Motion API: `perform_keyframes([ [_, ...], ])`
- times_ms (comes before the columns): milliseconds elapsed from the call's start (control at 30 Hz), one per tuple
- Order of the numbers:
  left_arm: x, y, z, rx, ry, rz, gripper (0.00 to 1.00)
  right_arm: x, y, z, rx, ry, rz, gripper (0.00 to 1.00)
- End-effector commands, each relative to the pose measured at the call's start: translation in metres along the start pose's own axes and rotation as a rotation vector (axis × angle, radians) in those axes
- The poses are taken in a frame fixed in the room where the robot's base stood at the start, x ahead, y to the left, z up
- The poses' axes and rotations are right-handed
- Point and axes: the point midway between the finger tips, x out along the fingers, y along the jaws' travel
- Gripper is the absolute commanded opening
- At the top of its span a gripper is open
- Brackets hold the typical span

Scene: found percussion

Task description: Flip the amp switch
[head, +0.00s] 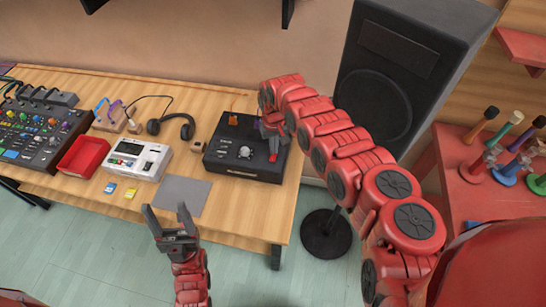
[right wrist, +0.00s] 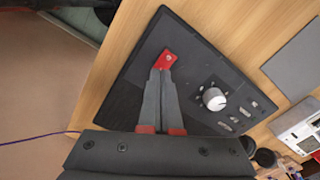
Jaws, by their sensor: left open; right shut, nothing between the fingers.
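The amp (head: 240,172) is a black box with a silver knob, at the right end of the wooden table in the head view. In the right wrist view the amp (right wrist: 200,62) shows its top panel, with a white knob (right wrist: 214,99) and a red switch (right wrist: 167,58). My right gripper (right wrist: 160,72) is shut and empty, its tips right at the switch's near edge; whether they touch it I cannot tell. My left gripper (head: 168,222) is open and empty in front of the table's front edge.
A grey pad (head: 181,195), a white device (head: 138,158), a red tray (head: 84,156), headphones (head: 172,127) and a mixer (head: 38,128) share the table (head: 255,218). A large black speaker (head: 402,65) stands behind my right arm.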

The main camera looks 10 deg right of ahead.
Motion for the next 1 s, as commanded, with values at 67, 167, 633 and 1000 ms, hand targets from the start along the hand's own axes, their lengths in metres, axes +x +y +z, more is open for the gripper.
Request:
perform_keyframes([
  [67,-0.002,0.000,0.000,0.000,0.000,0.000,0.65,0.002,0.000,0.000,0.000,0.000,0.000,0.00],
  [167,-0.003,0.000,0.001,0.000,0.000,0.000,0.65,0.003,0.000,0.000,0.000,0.000,0.000,0.00],
  [633,-0.009,0.000,0.002,0.000,0.000,0.000,0.65,0.011,0.000,0.000,0.000,0.000,0.000,0.00],
  [1000,-0.012,0.001,0.002,0.000,0.000,0.000,0.65,0.015,0.000,0.000,0.000,0.000,0.000,0.00],
])
